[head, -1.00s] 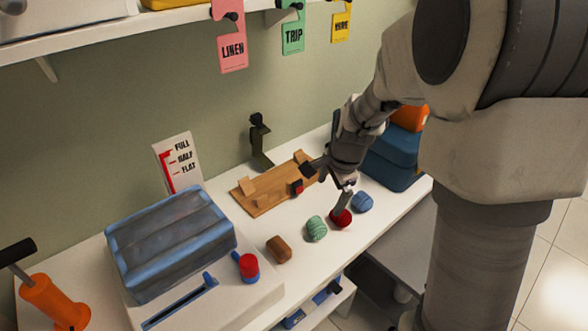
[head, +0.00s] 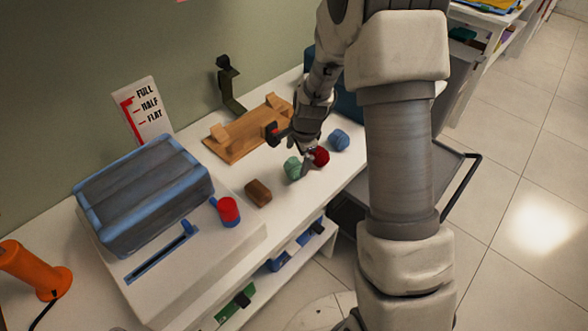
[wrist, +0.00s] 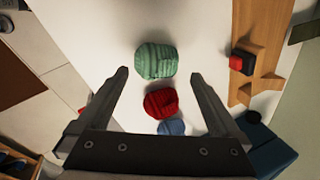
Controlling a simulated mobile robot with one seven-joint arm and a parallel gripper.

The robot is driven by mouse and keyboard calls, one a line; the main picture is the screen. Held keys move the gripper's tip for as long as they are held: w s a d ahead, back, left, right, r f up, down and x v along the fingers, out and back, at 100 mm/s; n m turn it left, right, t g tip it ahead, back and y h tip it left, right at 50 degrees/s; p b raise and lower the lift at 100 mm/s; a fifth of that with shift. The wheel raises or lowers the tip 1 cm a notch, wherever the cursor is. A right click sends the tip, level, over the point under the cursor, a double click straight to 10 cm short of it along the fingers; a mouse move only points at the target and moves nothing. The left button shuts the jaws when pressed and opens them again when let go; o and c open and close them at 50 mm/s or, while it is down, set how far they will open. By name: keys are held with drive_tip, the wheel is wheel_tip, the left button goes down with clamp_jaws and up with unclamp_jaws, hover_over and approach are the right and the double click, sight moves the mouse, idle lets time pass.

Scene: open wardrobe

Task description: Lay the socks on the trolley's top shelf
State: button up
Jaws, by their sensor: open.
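Three rolled sock balls lie in a row on the white worktop: green (head: 293,168), red (head: 321,157) and blue (head: 339,140). My gripper (head: 294,155) is open and low over the row, one finger near the green and red balls. In the wrist view my gripper (wrist: 160,76) has the red ball (wrist: 161,102) between its fingers in the picture, the green ball (wrist: 156,60) just beyond the tips and the blue ball (wrist: 172,127) nearer the palm. No contact is clear. The trolley (head: 450,185) stands low at the right, its grey top partly hidden by my arm.
A wooden board (head: 235,138) with a red-and-black part lies behind the socks. A brown block (head: 258,192), a red-and-blue knob (head: 229,211) and a blue-edged grey bundle (head: 145,190) are to the left. A black stand (head: 228,85) rises at the back.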

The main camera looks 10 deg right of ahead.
sight(297, 162)
drive_tip(key=b+x, duration=0.1)
drive_tip(key=x, duration=0.3)
drive_tip(key=shift+d+f, duration=0.15)
drive_tip(key=shift+f, duration=0.2)
drive_tip(key=shift+s, duration=0.1)
drive_tip(key=shift+c, duration=0.2)
drive_tip(key=c, duration=1.2)
drive_tip(key=shift+r, duration=0.2)
